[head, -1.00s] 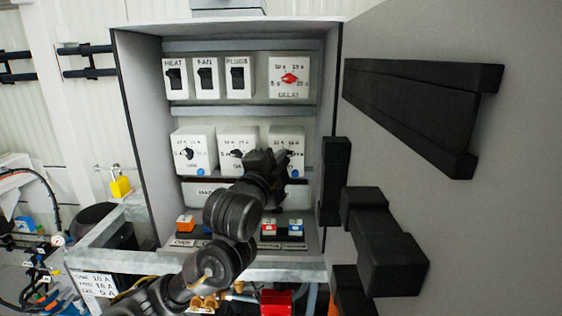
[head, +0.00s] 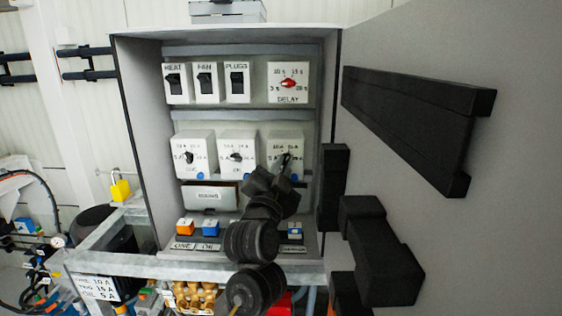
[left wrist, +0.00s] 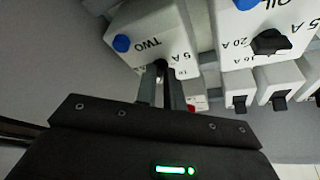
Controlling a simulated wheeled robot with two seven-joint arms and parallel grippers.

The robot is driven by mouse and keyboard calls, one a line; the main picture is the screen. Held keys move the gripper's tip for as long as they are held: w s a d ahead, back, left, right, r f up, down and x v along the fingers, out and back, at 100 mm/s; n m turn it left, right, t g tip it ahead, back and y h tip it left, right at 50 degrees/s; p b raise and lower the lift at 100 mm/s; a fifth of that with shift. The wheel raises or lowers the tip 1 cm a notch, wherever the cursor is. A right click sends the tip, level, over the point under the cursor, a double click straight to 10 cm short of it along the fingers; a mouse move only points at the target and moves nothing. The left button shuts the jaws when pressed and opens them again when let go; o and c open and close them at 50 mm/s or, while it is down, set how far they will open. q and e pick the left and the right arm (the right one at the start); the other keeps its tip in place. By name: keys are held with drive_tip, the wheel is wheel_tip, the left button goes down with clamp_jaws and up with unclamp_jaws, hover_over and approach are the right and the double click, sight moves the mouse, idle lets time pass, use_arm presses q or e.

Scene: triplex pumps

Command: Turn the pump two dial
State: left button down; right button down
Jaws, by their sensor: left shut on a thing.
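The pump two dial box (head: 275,145) is white with a blue button and is the right one of the middle row in the cabinet. It also shows in the left wrist view (left wrist: 146,32), upside down, with the word TWO and a 5 A mark. My left gripper (head: 285,160) reaches up to its front. In the left wrist view my two fingers (left wrist: 160,75) are shut on the small black dial (left wrist: 161,64). The fingers mostly hide the dial, so its setting cannot be read. My right gripper is in neither view.
The OIL dial box (head: 237,150) stands beside it on the left. Above are black switches (head: 205,82) and a red delay dial (head: 289,83). Orange (head: 185,226) and blue (head: 210,228) buttons sit below. The open grey door (head: 440,60) with black blocks (head: 375,245) bounds the right.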

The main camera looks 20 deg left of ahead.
use_arm(q)
drive_tip(key=shift+d+n+t+y+p, duration=0.15)
drive_tip(key=shift+n+t+y+p, duration=0.2)
drive_tip(key=shift+n+y, duration=0.85)
drive_tip(key=shift+n+h, duration=0.4)
drive_tip(key=shift+n, duration=0.3)
drive_tip(key=c, duration=1.5)
unclamp_jaws()
drive_tip(key=shift+s+f+p, duration=0.2)
drive_tip(key=shift+s+p, duration=0.2)
drive_tip(key=shift+s, duration=0.05)
drive_tip(key=p+v, duration=0.3)
drive_tip(key=v, duration=0.6)
drive_tip(key=shift+s, duration=0.4)
